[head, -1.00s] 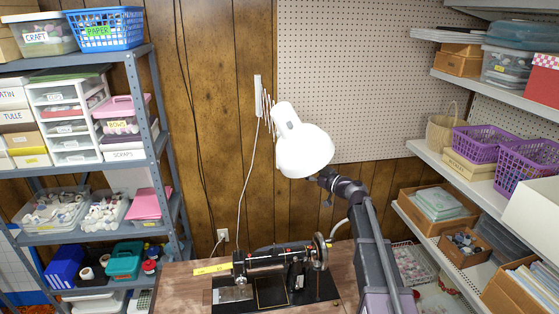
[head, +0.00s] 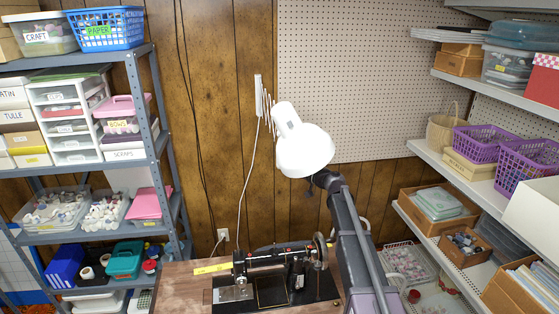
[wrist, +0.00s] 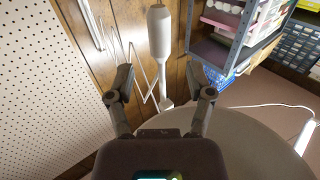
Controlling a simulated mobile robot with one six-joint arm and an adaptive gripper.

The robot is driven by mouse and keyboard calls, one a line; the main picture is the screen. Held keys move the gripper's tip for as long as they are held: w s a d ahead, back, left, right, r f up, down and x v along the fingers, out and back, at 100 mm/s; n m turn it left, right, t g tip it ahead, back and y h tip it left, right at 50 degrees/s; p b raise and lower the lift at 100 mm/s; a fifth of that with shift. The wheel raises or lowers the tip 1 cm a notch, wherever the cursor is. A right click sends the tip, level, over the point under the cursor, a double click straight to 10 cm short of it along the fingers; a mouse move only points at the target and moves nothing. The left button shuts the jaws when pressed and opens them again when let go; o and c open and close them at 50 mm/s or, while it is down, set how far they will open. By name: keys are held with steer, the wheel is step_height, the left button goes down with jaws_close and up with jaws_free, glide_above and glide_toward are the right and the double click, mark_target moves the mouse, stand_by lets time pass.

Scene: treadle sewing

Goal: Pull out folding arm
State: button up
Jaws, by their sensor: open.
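The folding arm (head: 266,105) is a pale zigzag lattice on a wall plate, folded close to the wood-panelled wall. It carries a white lamp (head: 304,150) with a domed shade. In the wrist view the folding arm (wrist: 125,60) stretches from the wall plate at upper left towards a thin white stem below a white cylinder (wrist: 158,35). My gripper (wrist: 161,82) is open, with the stem visible between its spread fingers. Whether they touch it cannot be told. In the head view the lamp hides my gripper.
A black sewing machine (head: 275,275) stands on a wooden table (head: 178,285) below the lamp. Loaded shelves stand left (head: 150,105) and right (head: 425,155). Pegboard (head: 360,75) covers the wall at right. A large grey rounded surface (wrist: 265,145) fills the wrist view's lower right.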

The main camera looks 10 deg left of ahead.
steer(key=shift+x, duration=2.85)
jaws_close()
